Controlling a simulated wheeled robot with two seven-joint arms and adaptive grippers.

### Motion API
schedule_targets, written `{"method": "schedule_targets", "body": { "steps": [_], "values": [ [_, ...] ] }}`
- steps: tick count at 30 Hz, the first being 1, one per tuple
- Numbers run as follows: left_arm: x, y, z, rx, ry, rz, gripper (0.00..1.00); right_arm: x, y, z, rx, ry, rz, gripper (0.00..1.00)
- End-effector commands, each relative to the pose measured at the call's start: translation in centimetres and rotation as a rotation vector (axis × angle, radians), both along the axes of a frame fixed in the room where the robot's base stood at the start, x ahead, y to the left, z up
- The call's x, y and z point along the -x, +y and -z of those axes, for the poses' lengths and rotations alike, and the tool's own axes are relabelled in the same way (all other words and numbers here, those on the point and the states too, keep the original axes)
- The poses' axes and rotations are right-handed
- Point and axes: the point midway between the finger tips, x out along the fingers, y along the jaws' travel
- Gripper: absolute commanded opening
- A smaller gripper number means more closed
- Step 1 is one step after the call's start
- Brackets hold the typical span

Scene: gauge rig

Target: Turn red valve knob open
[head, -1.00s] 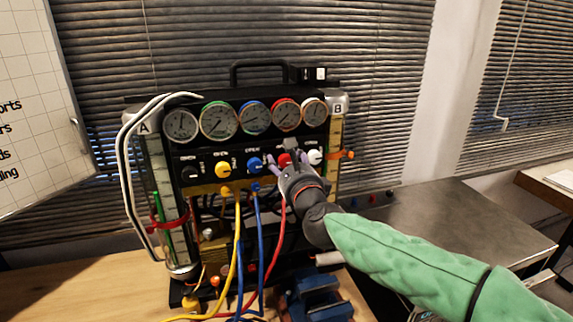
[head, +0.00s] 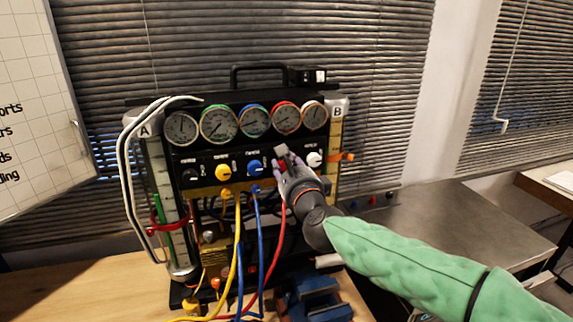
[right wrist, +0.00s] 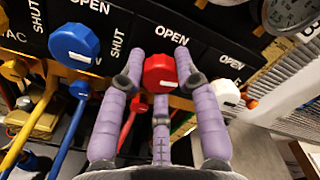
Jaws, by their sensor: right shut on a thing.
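The red valve knob (right wrist: 160,72) sits between the purple fingers of my right gripper (right wrist: 160,56) in the right wrist view, with a finger on each side and a third below it. The gripper is shut on the knob. A white mark shows low on the knob's face, and "OPEN" labels are printed on the panel above. My left gripper is not in view.
The blue knob (right wrist: 75,45) is close to the left of my fingers, and the white knob (right wrist: 225,92) is close to the right. Yellow (head: 238,240), blue and red hoses hang below the panel. The grey table (head: 445,235) at right has free room.

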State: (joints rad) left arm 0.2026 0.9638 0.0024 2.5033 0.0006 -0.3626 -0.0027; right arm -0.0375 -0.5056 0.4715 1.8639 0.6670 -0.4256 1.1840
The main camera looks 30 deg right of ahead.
Motion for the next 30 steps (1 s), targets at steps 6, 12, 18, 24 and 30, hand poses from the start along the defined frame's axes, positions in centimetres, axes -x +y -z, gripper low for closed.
{"method": "schedule_targets", "body": {
  "steps": [6, 12, 18, 24, 30],
  "values": [
    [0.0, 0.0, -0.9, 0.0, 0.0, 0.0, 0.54, 0.0, 0.0, -0.1, 0.191, 0.047, 0.0, 0.0],
    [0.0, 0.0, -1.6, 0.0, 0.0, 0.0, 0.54, 0.0, 0.0, -0.1, 0.377, 0.092, 0.0, 0.0],
    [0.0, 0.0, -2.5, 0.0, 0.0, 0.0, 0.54, 0.0, 0.0, -0.1, 0.561, 0.137, -0.002, 0.0],
    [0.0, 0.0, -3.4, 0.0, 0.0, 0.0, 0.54, 0.0, 0.0, -0.1, 0.747, 0.182, 0.0, 0.0],
    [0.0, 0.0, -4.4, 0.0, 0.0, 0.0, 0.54, 0.0, 0.0, 0.0, 0.93, 0.227, -0.002, 0.0]
  ]
}}
